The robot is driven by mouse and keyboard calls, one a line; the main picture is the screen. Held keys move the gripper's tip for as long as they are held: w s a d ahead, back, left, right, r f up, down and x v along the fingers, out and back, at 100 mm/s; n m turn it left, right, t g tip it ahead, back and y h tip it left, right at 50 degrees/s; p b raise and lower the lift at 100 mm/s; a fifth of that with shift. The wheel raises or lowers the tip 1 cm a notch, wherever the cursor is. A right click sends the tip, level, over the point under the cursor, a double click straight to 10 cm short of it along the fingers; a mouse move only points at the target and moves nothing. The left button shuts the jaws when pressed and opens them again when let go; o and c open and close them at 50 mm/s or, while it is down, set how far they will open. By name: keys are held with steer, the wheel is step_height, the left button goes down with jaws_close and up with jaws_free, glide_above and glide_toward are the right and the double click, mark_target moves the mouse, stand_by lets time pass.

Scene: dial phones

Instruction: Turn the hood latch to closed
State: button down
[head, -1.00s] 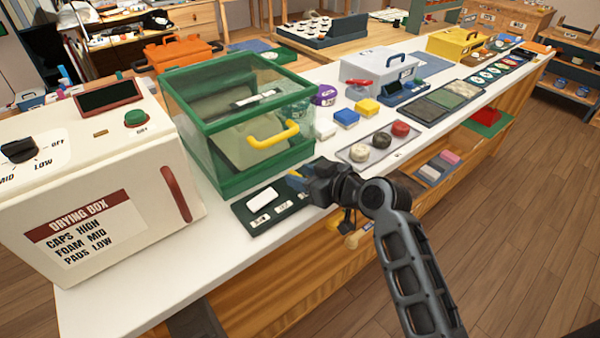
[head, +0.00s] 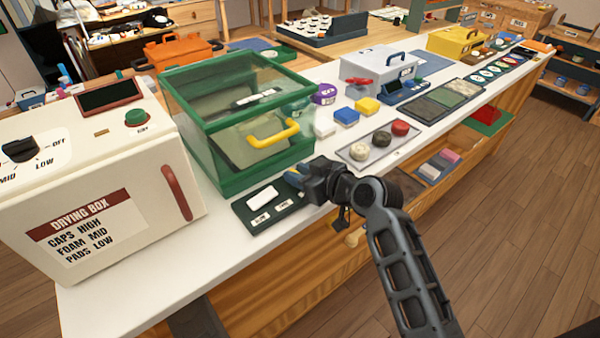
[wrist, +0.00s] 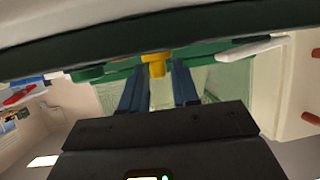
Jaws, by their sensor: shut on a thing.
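The hood is a clear box with a green frame (head: 240,188) and a yellow bar handle (head: 272,134) on its front. My gripper (head: 293,178) is at the hood's lower front right corner. In the wrist view, a yellow latch (wrist: 156,68) stands between the two blue fingers of my gripper (wrist: 159,85), which are shut on it, with the green frame behind. In the head view the latch is mostly hidden by my gripper. I cannot read which position it is in.
The cream drying box (head: 100,190) stands left of the hood. The white counter's front edge is close.

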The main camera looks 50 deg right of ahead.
steer(key=shift+a+r+m+h+p, duration=0.1)
steer(key=shift+m+h+p, duration=0.3)
steer(key=shift+p, duration=0.2)
steer(key=shift+g+h, duration=0.3)
steer(key=c, duration=1.1)
jaws_free()
steer(key=shift+b+v, duration=0.5)
steer(key=shift+v, duration=3.35)
